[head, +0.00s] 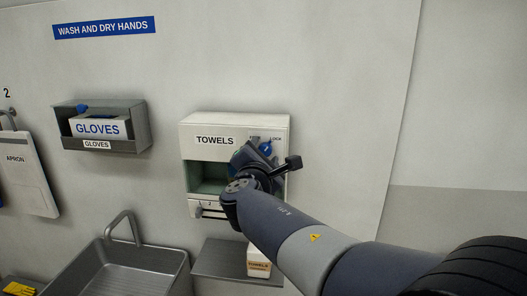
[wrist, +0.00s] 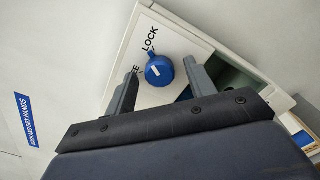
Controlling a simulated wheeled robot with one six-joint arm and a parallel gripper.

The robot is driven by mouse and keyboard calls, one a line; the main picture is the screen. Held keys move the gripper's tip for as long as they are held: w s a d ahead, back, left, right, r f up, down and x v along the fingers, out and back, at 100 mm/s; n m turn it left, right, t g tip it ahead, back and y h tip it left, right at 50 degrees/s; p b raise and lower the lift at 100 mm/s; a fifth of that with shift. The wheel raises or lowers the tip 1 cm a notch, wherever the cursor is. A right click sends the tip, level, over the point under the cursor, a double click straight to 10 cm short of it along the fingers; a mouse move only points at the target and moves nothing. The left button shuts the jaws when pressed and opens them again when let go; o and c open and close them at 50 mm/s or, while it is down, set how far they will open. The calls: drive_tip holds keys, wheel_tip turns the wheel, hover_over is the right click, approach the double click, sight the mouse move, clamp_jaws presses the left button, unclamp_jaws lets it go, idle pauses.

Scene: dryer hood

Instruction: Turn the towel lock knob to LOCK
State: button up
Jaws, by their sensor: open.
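The towel dispenser (head: 235,122) is a white wall box marked TOWELS. Its round blue knob (head: 266,147) sits at the upper right of its front, with a LOCK label at its upper right and a second label at its left, mostly hidden. In the wrist view the blue knob (wrist: 158,77) has a short white mark; LOCK is printed just above it, and the other label ends in E. I cannot tell for sure which label the mark points at. My gripper (wrist: 159,70) is open, its fingers on either side of the knob, with visible gaps.
The green-lined dispenser opening (head: 205,177) is left of my arm. A grey shelf (head: 215,262) with a small towels box (head: 259,263) is below. A grey sink (head: 140,272) and a glove holder (head: 143,130) are to the left. The wall at right is bare.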

drive_tip(key=c, duration=1)
drive_tip(key=m+b, duration=0.2)
drive_tip(key=b, duration=0.2)
drive_tip(key=shift+f+m+b, duration=0.1)
drive_tip(key=shift+m+b, duration=0.2)
drive_tip(key=shift+b, duration=0.1)
drive_tip(key=o, duration=1)
